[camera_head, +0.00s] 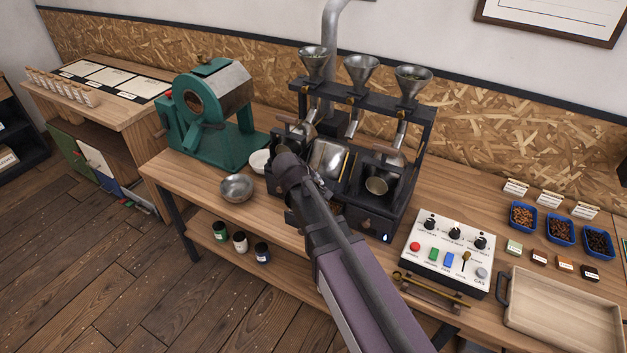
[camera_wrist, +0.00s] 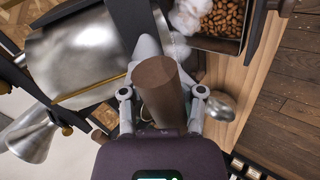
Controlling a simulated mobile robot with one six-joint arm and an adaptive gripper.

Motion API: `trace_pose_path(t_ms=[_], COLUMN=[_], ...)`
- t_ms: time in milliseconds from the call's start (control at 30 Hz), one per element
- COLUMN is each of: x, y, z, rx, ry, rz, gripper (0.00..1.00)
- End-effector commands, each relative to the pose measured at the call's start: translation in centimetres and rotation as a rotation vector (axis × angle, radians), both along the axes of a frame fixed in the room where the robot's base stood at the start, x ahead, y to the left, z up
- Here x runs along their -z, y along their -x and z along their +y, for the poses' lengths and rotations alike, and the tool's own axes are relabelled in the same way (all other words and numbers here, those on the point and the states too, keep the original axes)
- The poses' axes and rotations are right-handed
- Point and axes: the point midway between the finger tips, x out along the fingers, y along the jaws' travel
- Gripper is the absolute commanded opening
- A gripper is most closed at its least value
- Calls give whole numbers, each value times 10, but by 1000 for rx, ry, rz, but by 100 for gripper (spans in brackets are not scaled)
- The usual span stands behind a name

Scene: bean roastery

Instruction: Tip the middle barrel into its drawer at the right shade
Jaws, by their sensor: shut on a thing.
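The silver middle barrel (camera_head: 328,157) sits in the dark roaster frame, partly behind my arm. It fills the left of the wrist view (camera_wrist: 80,55) and looks tilted there. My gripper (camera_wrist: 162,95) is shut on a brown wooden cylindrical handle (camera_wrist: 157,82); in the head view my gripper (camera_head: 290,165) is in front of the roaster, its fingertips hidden. An open drawer with medium-brown beans (camera_wrist: 222,18) shows at the top of the wrist view, with white smoke (camera_wrist: 185,18) beside it. I cannot tell whether beans are still in the barrel.
Three funnels (camera_head: 361,73) stand above the barrels. A control box (camera_head: 447,252) with knobs and buttons is right of my arm. Blue trays of beans (camera_head: 560,229) in several shades lie further right, near a wooden tray (camera_head: 560,315). A green machine (camera_head: 215,115) and metal bowl (camera_head: 237,188) are left.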

Motion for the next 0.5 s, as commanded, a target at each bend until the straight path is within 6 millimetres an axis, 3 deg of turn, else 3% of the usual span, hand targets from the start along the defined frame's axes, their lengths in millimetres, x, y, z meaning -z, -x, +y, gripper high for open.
trace_pose_path(t_ms=[267,300,333,500], x=[1,1,1,1], y=[2,2,2,2], z=[2,2,2,3], rx=[1,1,0,-1], ry=[-6,-6,-6,-4], rz=[8,8,7,4], gripper=[0,50,57,57])
